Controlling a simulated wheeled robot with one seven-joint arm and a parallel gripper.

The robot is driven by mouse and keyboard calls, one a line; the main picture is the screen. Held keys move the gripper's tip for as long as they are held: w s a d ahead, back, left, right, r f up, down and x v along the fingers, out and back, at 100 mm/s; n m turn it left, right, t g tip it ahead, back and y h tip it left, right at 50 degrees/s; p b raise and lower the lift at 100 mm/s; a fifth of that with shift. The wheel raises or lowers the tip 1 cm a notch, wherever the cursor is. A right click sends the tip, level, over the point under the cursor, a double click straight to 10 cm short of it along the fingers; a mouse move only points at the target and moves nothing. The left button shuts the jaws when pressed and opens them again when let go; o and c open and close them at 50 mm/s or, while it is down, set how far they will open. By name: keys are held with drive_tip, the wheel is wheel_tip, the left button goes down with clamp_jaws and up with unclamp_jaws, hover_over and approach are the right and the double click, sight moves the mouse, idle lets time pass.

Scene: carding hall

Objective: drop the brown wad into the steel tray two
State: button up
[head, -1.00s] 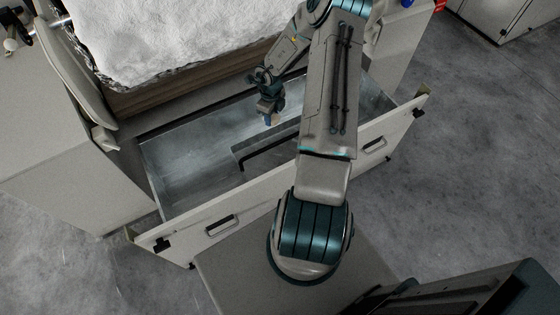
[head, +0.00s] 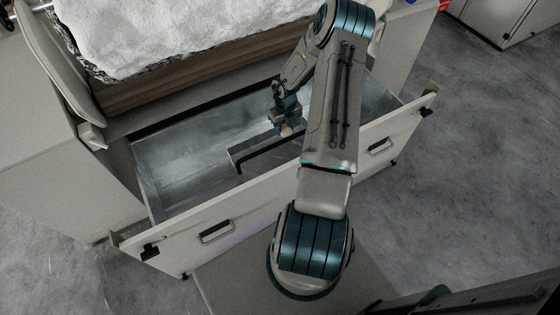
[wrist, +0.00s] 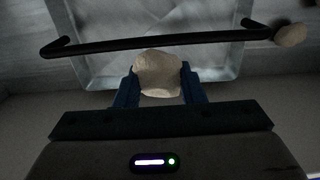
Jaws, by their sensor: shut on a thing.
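My gripper (wrist: 158,88) is shut on a tan-brown wad (wrist: 158,73), which sits between its blue fingers. In the head view my gripper (head: 284,124) points down inside the open drawer, with the wad (head: 286,131) at its tip. A shallow steel tray (wrist: 222,62) lies ahead of and below the wad in the wrist view, with a black bar handle across it. No number on the tray is legible. The gap between wad and tray is hard to judge. My arm hides part of the drawer's right side in the head view.
The wide metal drawer (head: 165,185) is pulled out, its pale front carrying two handles. Another tan lump (wrist: 291,36) lies right of the handle's end in the wrist view. White fibre (head: 180,35) is heaped behind the drawer. The drawer's left part looks empty.

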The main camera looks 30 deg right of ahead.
drive_tip(key=shift+f+b, duration=0.45)
drive_tip(key=shift+f, duration=0.35)
drive_tip(key=o, duration=1)
wheel_tip(320, 180, up, 14)
drive_tip(key=p, duration=0.3)
